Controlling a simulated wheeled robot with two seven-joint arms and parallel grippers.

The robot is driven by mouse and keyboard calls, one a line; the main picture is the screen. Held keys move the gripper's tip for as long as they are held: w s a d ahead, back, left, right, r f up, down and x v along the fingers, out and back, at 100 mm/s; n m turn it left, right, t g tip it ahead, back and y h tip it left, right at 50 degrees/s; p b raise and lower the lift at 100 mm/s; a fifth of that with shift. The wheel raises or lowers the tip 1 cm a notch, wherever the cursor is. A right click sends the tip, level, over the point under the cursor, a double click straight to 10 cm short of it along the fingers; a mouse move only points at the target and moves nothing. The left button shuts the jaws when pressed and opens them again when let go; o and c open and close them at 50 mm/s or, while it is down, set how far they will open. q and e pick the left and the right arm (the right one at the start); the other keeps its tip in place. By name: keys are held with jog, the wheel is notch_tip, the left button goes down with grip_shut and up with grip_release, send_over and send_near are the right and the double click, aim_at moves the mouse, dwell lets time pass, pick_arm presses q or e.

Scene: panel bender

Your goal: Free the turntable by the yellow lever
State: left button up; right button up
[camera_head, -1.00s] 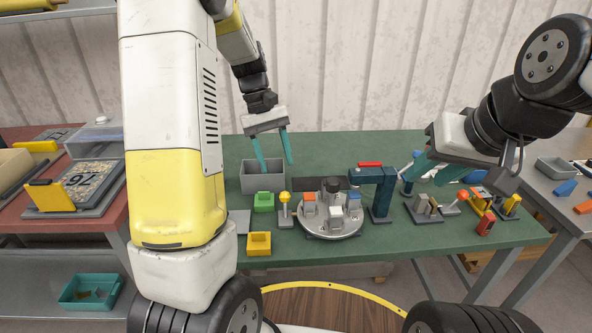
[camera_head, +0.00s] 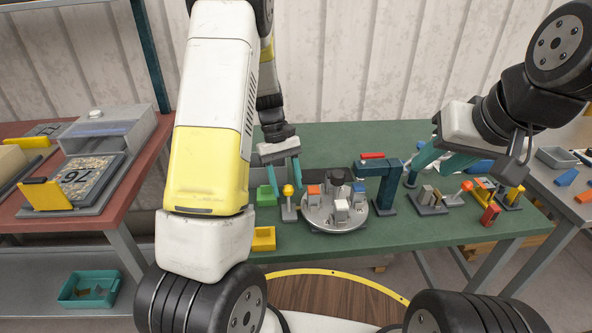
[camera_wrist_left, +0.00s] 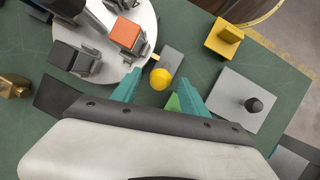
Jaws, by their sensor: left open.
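The yellow lever has a round yellow knob (camera_head: 288,189) on a grey stand, at the left edge of the turntable. The turntable (camera_head: 318,222) is a round grey disc with several fixtures, one topped with an orange block. My left gripper (camera_head: 285,181) is open, pointing down at the knob. In the left wrist view, the knob (camera_wrist_left: 160,79) appears between the teal fingertips (camera_wrist_left: 162,80), with the turntable (camera_wrist_left: 140,15) beyond; contact cannot be told. My right gripper (camera_head: 442,163) is open and empty above the right part of the bench.
A teal post with an arm (camera_head: 385,185) stands at the turntable's right. Small fixtures (camera_head: 428,200) fill the bench's right.

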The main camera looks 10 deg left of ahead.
pick_arm(q)
grip_shut()
dwell(1.4)
